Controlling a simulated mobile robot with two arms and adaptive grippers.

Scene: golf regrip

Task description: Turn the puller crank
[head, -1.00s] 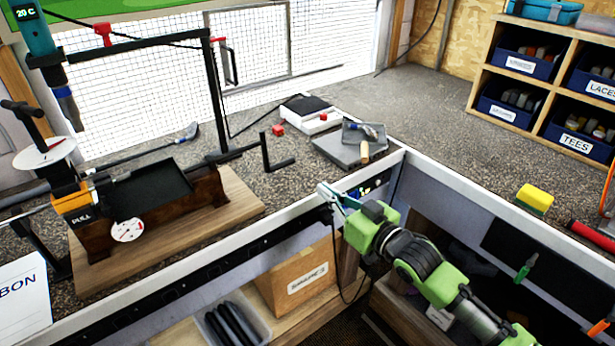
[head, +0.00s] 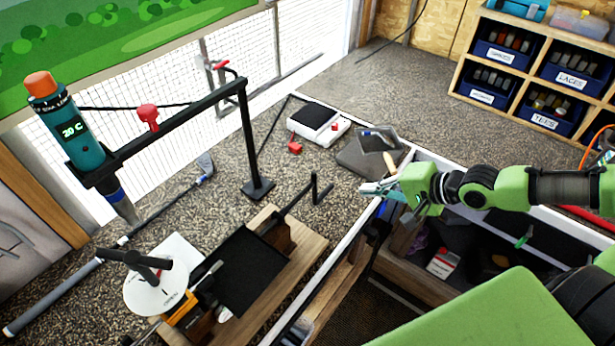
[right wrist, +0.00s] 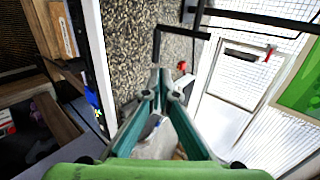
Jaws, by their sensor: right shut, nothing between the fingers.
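The puller stands on a wooden board (head: 302,268) in the head view, with a black tray (head: 240,272) and a white dial (head: 150,290). Its black crank (head: 315,188) sticks out at the far right end, with an upright arm and a short grip. The crank also shows in the right wrist view (right wrist: 183,31), ahead of the fingers. My right gripper (head: 366,187) is shut and empty, to the right of the crank and apart from it. In the right wrist view my right gripper (right wrist: 163,82) has its teal fingers together. My left gripper is out of view.
A black upright frame (head: 252,150) carries a teal device (head: 75,135) and a red clamp (head: 147,116). Beyond the crank are a white scale (head: 318,122), red cube (head: 295,147) and grey tray (head: 358,160). The white bench edge (head: 345,243) runs below my right gripper.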

